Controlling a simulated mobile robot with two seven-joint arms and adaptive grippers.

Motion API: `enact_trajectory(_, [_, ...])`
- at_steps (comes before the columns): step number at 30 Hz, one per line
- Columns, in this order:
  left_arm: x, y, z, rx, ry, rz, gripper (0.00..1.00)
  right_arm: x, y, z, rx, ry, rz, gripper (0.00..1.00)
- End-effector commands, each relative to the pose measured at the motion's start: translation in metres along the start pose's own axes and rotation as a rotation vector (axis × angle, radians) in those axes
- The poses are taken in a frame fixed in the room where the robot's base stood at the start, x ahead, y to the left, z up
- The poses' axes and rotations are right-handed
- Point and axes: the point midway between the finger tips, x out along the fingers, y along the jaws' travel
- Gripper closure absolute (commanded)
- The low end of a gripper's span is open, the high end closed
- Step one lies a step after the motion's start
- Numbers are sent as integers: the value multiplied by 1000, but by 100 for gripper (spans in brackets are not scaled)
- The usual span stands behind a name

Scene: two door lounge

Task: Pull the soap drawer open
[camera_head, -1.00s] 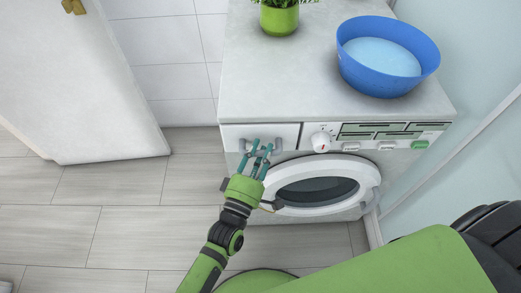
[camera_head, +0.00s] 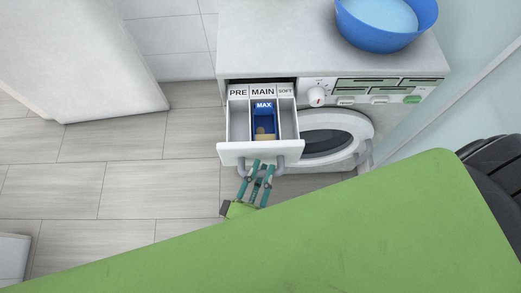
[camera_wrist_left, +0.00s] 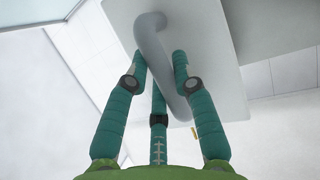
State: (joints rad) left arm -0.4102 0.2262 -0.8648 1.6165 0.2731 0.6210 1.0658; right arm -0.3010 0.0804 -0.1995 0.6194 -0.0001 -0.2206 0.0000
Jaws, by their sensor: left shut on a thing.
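The soap drawer (camera_head: 236,152) is pulled out from the front of the washing machine (camera_head: 235,55). Its compartments show, labelled PRE, MAIN and SOFT, with a blue MAX insert (camera_head: 264,122) in the middle one. My left gripper (camera_head: 260,170) is at the drawer's front, shut on the grey drawer handle (camera_head: 281,162). In the left wrist view the handle (camera_wrist_left: 172,75) runs between the teal fingers (camera_wrist_left: 160,70), in front of the drawer's pale front panel (camera_wrist_left: 210,70). My right gripper is not in view.
A blue basin (camera_head: 388,40) stands on the machine top. A white door (camera_head: 80,60) is at left. Floor left of the machine is clear.

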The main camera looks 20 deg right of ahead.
Motion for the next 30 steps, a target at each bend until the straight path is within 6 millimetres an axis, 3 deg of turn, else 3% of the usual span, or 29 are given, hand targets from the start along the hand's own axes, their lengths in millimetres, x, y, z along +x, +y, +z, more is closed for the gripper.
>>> enact_trajectory(16, [-12, 2, 6, 1, -2, -2, 100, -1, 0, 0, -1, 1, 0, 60])
enact_trajectory(17, [-12, 1, 6, 1, -3, -2, 66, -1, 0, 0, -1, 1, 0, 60])
enact_trajectory(18, [-12, 1, 6, 1, -3, -3, 50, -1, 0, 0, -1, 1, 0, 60])
enact_trajectory(30, [-14, 2, 4, 1, -1, -2, 49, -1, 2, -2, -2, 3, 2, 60])
